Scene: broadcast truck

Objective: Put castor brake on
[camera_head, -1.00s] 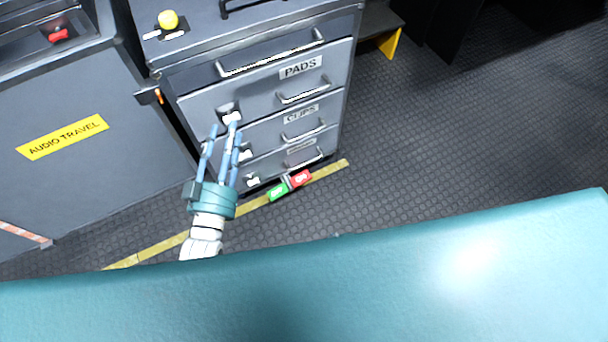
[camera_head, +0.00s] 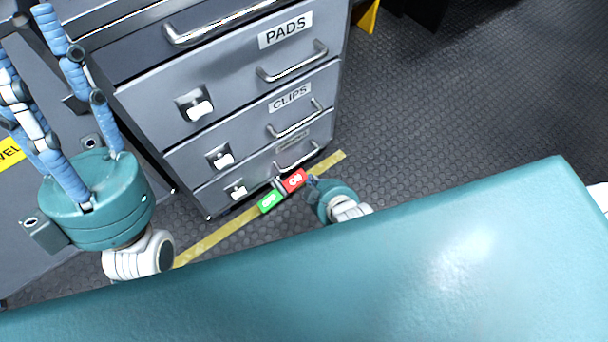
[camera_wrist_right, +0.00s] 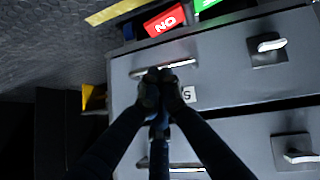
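The castor brake shows as a red tab (camera_head: 295,180) marked ON beside a green tab (camera_head: 269,202), low at the front of the drawer cabinet (camera_head: 190,151). In the right wrist view the red tab (camera_wrist_right: 165,20) and green tab (camera_wrist_right: 205,3) are at the top edge. My right gripper (camera_head: 312,182) is low, just right of the red tab; contact cannot be told. Its fingers (camera_wrist_right: 160,90) are together and hold nothing visible, overlapping a drawer handle in the wrist view. My left gripper (camera_head: 42,60) is large at the left, fingers spread, apparently empty.
The cabinet has drawers labelled PADS (camera_head: 286,31) and CLIPS (camera_head: 289,97), with protruding handles and white latches. A yellow floor strip (camera_head: 215,236) runs along its front. A teal surface (camera_head: 350,270) fills the foreground. Dark floor (camera_head: 440,120) at right is clear.

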